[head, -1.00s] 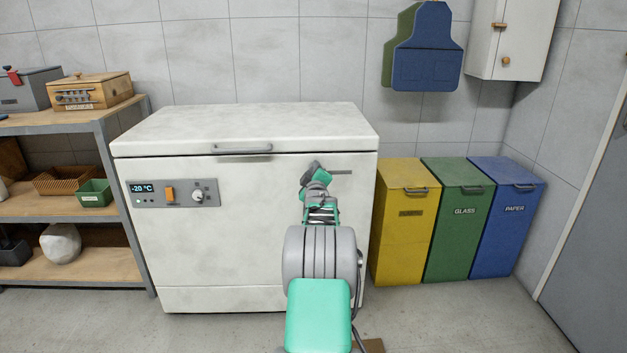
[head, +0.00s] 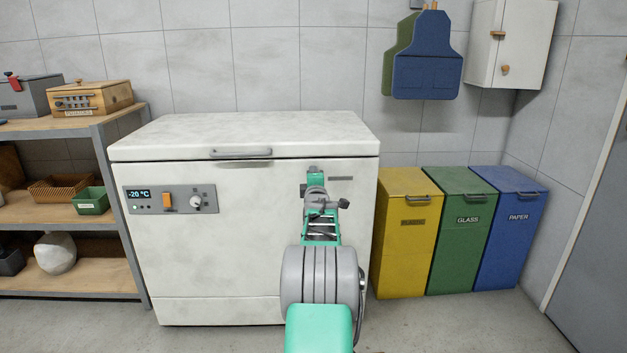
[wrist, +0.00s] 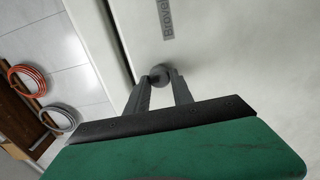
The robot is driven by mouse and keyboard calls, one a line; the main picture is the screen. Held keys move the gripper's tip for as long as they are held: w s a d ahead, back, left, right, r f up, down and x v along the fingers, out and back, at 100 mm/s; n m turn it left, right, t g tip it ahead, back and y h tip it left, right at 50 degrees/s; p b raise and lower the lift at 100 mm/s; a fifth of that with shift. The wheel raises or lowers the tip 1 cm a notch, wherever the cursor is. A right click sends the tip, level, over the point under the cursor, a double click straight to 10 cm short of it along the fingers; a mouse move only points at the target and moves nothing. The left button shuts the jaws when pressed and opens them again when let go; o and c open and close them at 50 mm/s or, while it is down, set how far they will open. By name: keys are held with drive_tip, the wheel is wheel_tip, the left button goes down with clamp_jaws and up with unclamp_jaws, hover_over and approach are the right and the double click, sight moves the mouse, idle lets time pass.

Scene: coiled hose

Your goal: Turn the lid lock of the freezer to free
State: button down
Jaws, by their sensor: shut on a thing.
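The white chest freezer (head: 235,265) stands against the wall with its lid (head: 250,128) down. A small round dark grey knob, the lid lock (wrist: 159,74), sits on the freezer's front in the wrist view, below the lid edge. My gripper (wrist: 160,82) is shut on this knob, one finger on each side. In the head view my gripper (head: 314,172) is at the upper right of the freezer front, and my arm hides the knob. I cannot tell which way the lock is turned.
A control panel (head: 170,200) with a -20 °C display is left of my arm. Yellow (head: 402,250), green (head: 455,245) and blue (head: 508,240) bins stand right. A shelf (head: 75,218) stands left. Orange (wrist: 27,80) and grey (wrist: 60,121) hose coils show in the wrist view.

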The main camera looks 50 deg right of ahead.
drive_tip(key=shift+f, duration=0.15)
drive_tip(key=c, duration=1.1)
unclamp_jaws()
drive_tip(key=shift+s, duration=0.1)
drive_tip(key=p+v, duration=0.2)
drive_tip(key=v, duration=0.5)
drive_tip(key=shift+s+a, duration=0.25)
drive_tip(key=shift+a, duration=0.05)
